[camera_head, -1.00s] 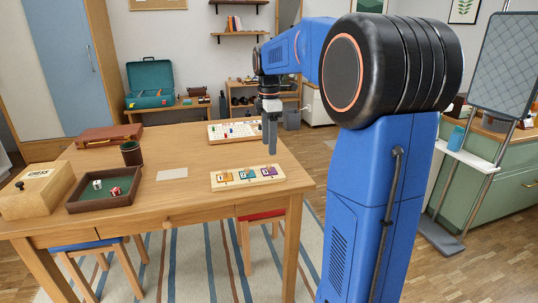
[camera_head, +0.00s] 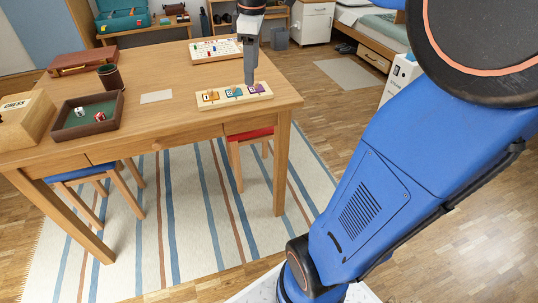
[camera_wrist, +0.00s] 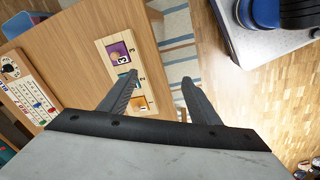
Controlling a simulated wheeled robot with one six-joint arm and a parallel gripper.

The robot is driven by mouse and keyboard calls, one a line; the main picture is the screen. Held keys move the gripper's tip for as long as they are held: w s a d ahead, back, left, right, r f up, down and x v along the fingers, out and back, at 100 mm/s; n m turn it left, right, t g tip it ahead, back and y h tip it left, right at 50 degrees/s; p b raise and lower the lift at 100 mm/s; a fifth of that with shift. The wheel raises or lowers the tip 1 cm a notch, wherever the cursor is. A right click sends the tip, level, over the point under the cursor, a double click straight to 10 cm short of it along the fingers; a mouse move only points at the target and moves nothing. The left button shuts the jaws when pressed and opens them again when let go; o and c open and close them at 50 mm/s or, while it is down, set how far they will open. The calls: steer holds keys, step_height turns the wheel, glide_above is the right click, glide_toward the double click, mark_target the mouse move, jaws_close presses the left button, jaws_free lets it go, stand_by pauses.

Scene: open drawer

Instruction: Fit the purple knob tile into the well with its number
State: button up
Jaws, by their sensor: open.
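A pale wooden board (camera_head: 238,101) lies near the right front of the table, and also shows in the wrist view (camera_wrist: 107,62). It bears an orange tile (camera_head: 210,96), a teal tile (camera_head: 234,92) and the purple knob tile (camera_head: 260,88) at its right end. The purple tile shows at the top of the board in the wrist view (camera_wrist: 116,49); I cannot tell whether it lies flush. My gripper (camera_head: 249,83) is open and empty, pointing down above the board near the purple tile. In the wrist view one finger partly covers the teal tile.
The wooden table (camera_head: 180,115) is bare around a pale card (camera_head: 156,97). A dice tray (camera_head: 88,127), a dark cup (camera_head: 111,77) and a chess box (camera_head: 22,118) stand at left. A white game board (camera_head: 216,50) lies behind. The table's right edge is close to the board.

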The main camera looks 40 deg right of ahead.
steer(key=s+a+f+m+t, duration=0.1)
steer(key=s+a+f+m, duration=0.3)
steer(key=s+f, duration=0.3)
steer(key=s+a+f+m+t, duration=0.2)
steer(key=s+a+f+m, duration=0.2)
steer(key=s, duration=0.9)
step_height(320, 180, down, 3)
steer(key=shift+s+a+r+m, duration=0.15)
steer(key=shift+a+m, duration=0.1)
steer(key=shift+m, duration=0.65)
